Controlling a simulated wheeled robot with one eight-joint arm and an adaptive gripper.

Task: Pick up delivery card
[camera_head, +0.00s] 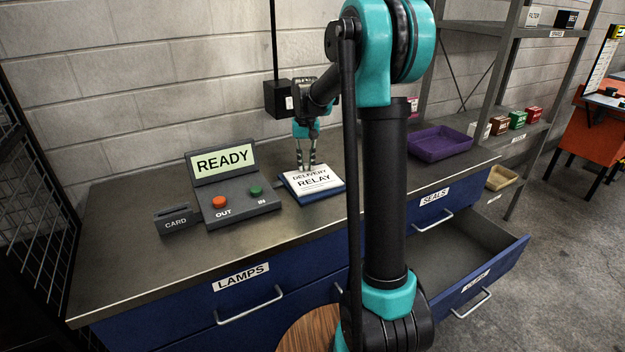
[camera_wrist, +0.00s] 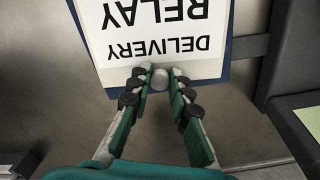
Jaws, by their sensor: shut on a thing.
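The white delivery card (camera_head: 318,182), printed "DELIVERY RELAY", lies face up on a blue backing (camera_head: 318,196) on the bench, right of the control console. My gripper (camera_head: 306,168) points down at the card's far edge in the head view. In the wrist view the delivery card (camera_wrist: 160,35) appears upside down at the top. I cannot tell whether the card touches the backing or is slightly lifted.
A console (camera_head: 240,204) with a READY screen (camera_head: 222,163), red OUT and green IN buttons stands left. Beside it is a CARD slot (camera_head: 176,219). A purple tray (camera_head: 440,145) sits right on the bench. A lower drawer (camera_head: 465,255) stands open.

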